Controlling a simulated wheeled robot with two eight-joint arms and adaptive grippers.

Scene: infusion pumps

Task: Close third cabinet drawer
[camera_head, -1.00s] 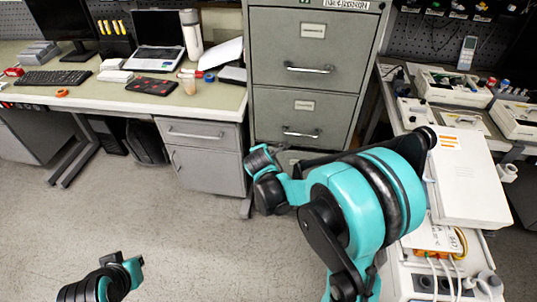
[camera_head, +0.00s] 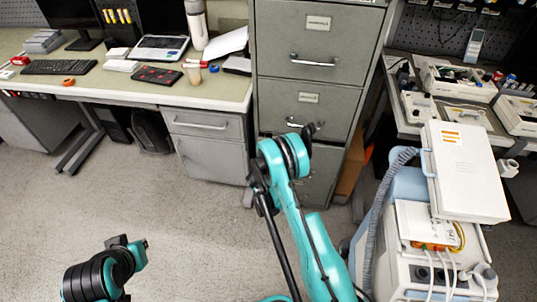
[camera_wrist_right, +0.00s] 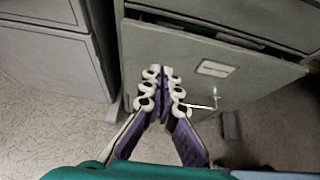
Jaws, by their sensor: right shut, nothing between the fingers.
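The grey filing cabinet (camera_head: 262,90) stands at the back centre of the head view. Its third drawer (camera_head: 335,105) has a label and a bar handle. In the right wrist view a drawer front (camera_wrist_right: 160,55) with a label and a metal handle (camera_wrist_right: 200,105) fills the middle. A dark gap runs above this front, which seems to stand slightly out. My right gripper (camera_wrist_right: 163,85) is shut and empty, its fingertips close in front of this front, left of the handle. I cannot tell if they touch it. My left arm shows at lower left; its fingers are not visible.
A desk with a laptop (camera_head: 160,48) and a grey under-desk cabinet (camera_head: 210,155) stands left of the filing cabinet. A white medical cart (camera_head: 465,175) with cables stands close on the right. The floor (camera_head: 180,230) in front is clear.

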